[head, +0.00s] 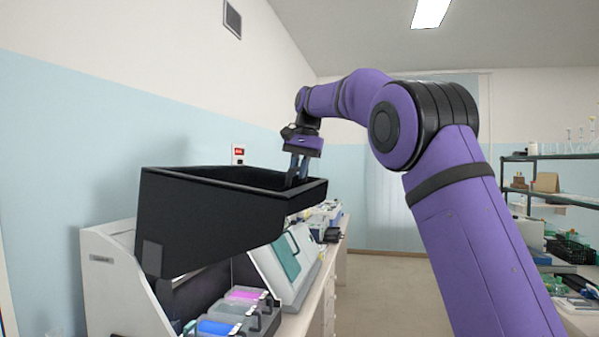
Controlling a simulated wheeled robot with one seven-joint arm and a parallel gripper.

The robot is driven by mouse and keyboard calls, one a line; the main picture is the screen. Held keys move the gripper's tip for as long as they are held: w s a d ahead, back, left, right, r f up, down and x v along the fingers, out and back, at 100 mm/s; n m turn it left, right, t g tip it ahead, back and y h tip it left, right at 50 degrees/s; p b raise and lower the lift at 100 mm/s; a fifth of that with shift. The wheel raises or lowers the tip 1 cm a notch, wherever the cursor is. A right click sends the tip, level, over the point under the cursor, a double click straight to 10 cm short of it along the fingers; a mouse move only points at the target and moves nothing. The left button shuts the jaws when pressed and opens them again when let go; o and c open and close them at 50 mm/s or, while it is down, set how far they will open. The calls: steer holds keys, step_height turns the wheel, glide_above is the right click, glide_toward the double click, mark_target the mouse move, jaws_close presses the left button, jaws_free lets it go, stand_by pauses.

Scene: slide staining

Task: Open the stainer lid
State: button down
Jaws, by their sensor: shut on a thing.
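The stainer (110,285) is a white machine on the bench at the lower left. Its black lid (215,225) is raised well above the body and tilted, with its hollow inside facing up. Below it, staining trays with blue (215,327) and magenta (243,296) contents are exposed. My gripper (297,176) points down at the lid's far right edge and is shut on that edge. The lid's near wall hides part of the fingertips' surroundings.
A white device with a teal panel (286,257) stands on the bench just beyond the trays. More equipment (325,215) sits farther along the bench. Shelves with glassware (560,175) stand at the right. The floor (375,285) between them is clear.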

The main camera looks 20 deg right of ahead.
steer(key=c, duration=1.1)
jaws_free()
steer(key=shift+a, duration=0.1)
steer(key=shift+c, duration=0.2)
steer(key=v, duration=1)
steer(key=shift+r, duration=0.35)
